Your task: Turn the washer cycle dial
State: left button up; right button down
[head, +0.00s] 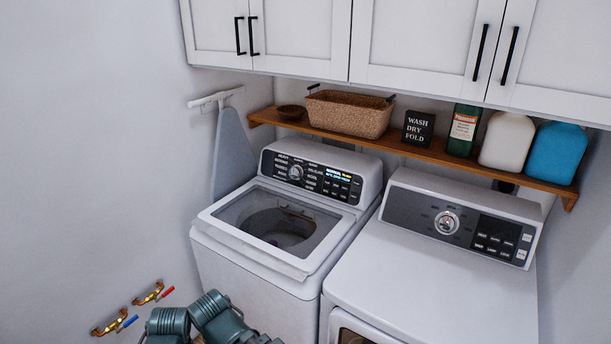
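The white top-load washer (225,255) stands left of centre, with its glass-windowed lid down over a dark drum. Its cycle dial (295,172) is a round silver knob on the left part of the black control panel (330,183) at the washer's back. Printed labels flank the dial, and a lit display with buttons is to its right. Nothing covers or touches the dial. Green-grey links of my arm show at the bottom edge, in front of the washer and well below the dial. Neither gripper shows in the head view.
A white dryer (430,290) with its own dial (447,222) stands close on the right. A wooden shelf (400,145) holding a basket (348,114) and bottles runs above both machines. An ironing board (232,150) hangs left. Valves (150,294) are on the left wall.

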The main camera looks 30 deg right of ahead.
aim_at(295, 173)
jog(key=i+z, duration=0.1)
jog(key=z, duration=0.3)
jog(key=j+z, duration=0.1)
jog(key=z, duration=0.25)
jog(key=i+j+z, duration=0.1)
jog(key=z, duration=0.3)
jog(key=j+z, duration=0.1)
jog(key=z, duration=0.25)
jog(key=i+j+z, duration=0.2)
jog(key=j+z, duration=0.3)
jog(key=j, duration=0.55)
jog(key=j+z, duration=0.5)
jog(key=j, duration=1.9)
